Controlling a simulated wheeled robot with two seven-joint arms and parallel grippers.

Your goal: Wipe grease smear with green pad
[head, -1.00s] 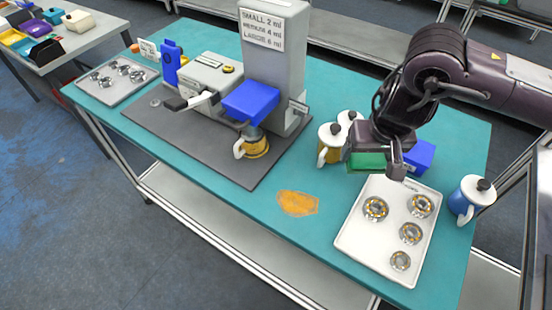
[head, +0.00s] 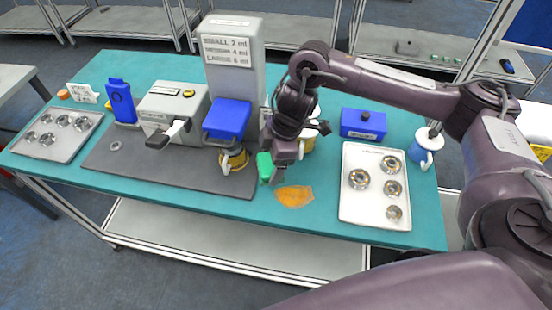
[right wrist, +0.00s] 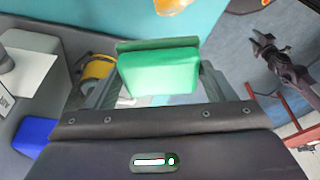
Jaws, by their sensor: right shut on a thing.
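The grease smear (head: 294,196) is an orange-brown patch on the teal tabletop, near the front edge. It also shows at the top of the right wrist view (right wrist: 172,5). My right gripper (head: 279,172) is shut on the green pad (head: 265,166), just behind and left of the smear in the head view. In the right wrist view the green pad (right wrist: 158,72) sits between the two fingers. The pad and smear are apart; I cannot tell whether the pad touches the table.
A white tray of bearings (head: 350,211) lies to the right. A grey dispenser (head: 235,70) on a dark mat (head: 160,172) stands left, with a yellow mug (head: 233,160) under its blue head. A blue box (head: 363,123) and blue mug (head: 427,148) stand at right.

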